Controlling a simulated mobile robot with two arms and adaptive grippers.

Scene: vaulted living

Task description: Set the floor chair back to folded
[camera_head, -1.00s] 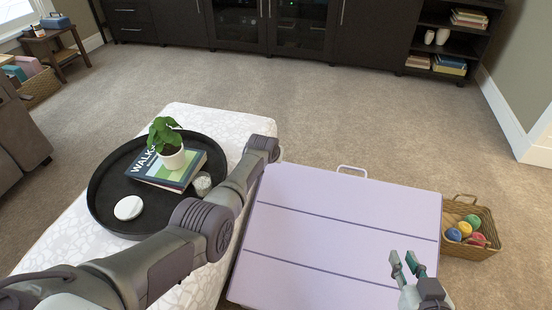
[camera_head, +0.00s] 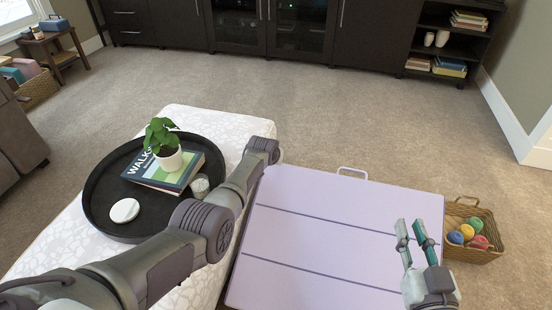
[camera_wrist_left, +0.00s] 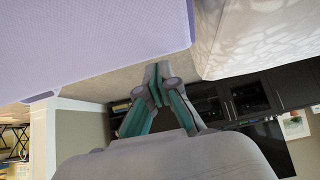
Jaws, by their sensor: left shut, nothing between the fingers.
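The floor chair is a lavender padded panel (camera_head: 330,240) with two dark seams across it and a white handle (camera_head: 352,173) at its far edge. Its near end is cut off by the head view, and I cannot tell how its back is set. My right gripper (camera_head: 411,224) is open and empty, over the chair's right side. My left arm crosses the ottoman to the chair's far left corner; its fingers are hidden in the head view. In the left wrist view, my left gripper (camera_wrist_left: 156,82) is shut and empty, near the lavender chair (camera_wrist_left: 80,40), with no clear contact.
A patterned ottoman (camera_head: 190,118) stands left of the chair, bearing a black tray (camera_head: 98,195) with books, a plant and a white disc. A wicker basket (camera_head: 472,257) of yarn balls is at the right. Carpet is clear towards the dark cabinets (camera_head: 370,35).

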